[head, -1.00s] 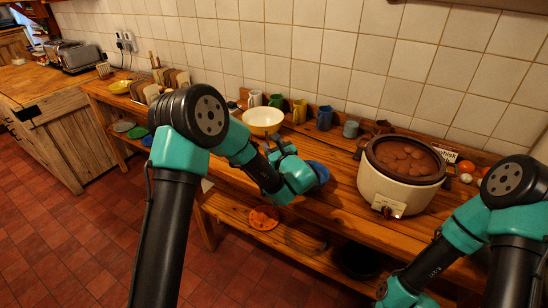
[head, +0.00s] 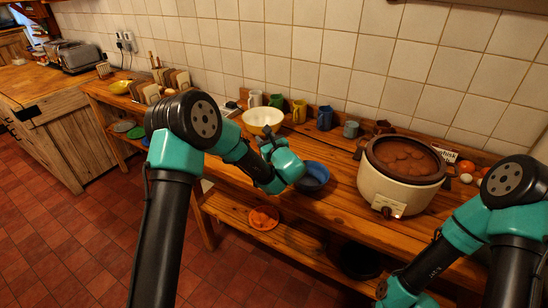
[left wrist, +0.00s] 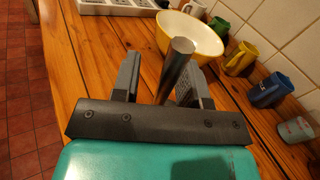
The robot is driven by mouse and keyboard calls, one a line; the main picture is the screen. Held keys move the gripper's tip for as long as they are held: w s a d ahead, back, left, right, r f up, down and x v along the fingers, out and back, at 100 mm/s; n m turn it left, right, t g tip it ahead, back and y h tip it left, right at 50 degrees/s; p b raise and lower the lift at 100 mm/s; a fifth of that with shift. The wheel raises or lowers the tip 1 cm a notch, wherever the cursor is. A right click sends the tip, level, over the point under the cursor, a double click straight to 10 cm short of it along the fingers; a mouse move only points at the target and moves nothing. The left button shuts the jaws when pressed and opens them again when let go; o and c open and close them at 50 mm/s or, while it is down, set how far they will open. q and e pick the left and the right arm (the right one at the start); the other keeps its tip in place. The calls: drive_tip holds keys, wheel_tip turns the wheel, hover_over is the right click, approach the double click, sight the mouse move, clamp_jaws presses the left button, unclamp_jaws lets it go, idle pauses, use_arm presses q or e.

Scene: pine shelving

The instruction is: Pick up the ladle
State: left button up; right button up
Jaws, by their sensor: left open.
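In the left wrist view a dark grey metallic rod (left wrist: 178,65), which looks like the ladle's handle, stands between the fingers of my left gripper (left wrist: 160,64). Its thicker end points toward the camera and its lower end is hidden behind the gripper's front plate. The fingers are open, one on each side of it; I cannot tell whether either touches it. In the head view my left gripper (head: 266,138) is over the shelf, in front of the yellow bowl. I cannot make out the ladle clearly there. My right gripper is out of view.
The yellow bowl (head: 262,117) stands behind my left gripper, with several mugs (head: 299,110) along the tiled wall. A blue bowl (head: 313,178) sits right of my gripper. A large slow cooker (head: 402,175) stands further right. An orange plate (head: 264,218) is on the lower shelf.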

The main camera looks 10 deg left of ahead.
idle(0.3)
use_arm(q)
clamp_jaws()
idle(0.4)
